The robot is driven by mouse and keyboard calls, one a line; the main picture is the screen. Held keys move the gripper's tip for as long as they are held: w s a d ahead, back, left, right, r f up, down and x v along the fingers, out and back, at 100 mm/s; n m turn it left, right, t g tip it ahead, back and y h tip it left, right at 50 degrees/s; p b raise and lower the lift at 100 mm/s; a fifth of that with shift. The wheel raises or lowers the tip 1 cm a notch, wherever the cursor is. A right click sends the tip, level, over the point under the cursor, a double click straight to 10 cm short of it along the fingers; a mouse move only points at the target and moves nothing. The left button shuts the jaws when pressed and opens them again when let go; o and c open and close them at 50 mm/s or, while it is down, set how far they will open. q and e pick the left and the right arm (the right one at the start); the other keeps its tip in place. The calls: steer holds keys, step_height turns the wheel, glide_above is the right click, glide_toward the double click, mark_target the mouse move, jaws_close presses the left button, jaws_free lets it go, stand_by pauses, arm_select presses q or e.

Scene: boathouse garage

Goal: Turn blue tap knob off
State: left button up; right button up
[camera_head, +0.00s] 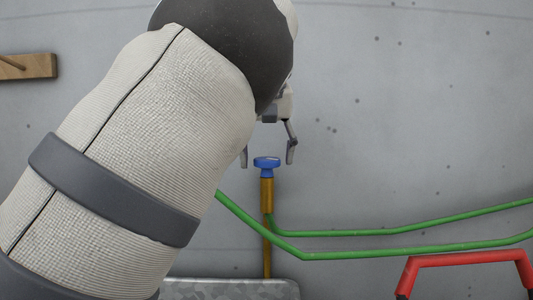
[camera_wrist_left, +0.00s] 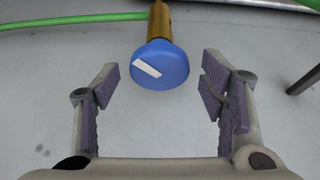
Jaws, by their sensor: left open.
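The blue tap knob (camera_head: 267,162) sits on top of an upright brass tap (camera_head: 267,195) against the grey wall. In the left wrist view the knob (camera_wrist_left: 160,65) is a round blue disc with a white bar marked on its face, the bar slanting. My left gripper (camera_head: 268,160) is open above the knob, its fingers to either side. In the left wrist view the gripper (camera_wrist_left: 158,90) shows purple pads apart from the knob, with gaps on both sides. My right gripper is not in view.
A green hose (camera_head: 370,252) runs from the tap area to the right. A red handle-like frame (camera_head: 465,259) stands at lower right. A grey metal basin edge (camera_head: 230,289) lies below the tap. A wooden piece (camera_head: 30,66) is on the wall at left. My left arm covers much of the left side.

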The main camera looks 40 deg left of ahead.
arm_select(q)
steer(key=shift+c, duration=0.5)
steer(key=c, duration=1)
steer(key=shift+m, duration=0.3)
steer(key=m+t+h, duration=0.1)
steer(key=m, duration=0.2)
steer(key=shift+a+m+h, duration=0.1)
steer(key=shift+m+h, duration=0.2)
steer(key=shift+m, duration=0.1)
steer(key=m+h, duration=0.1)
steer(key=m, duration=0.3)
steer(key=shift+a+f+m+h, duration=0.1)
steer(key=shift+a+m+h, duration=0.05)
steer(key=shift+m+h, duration=0.2)
steer(key=shift+m, duration=0.25)
steer(key=o, duration=1.1)
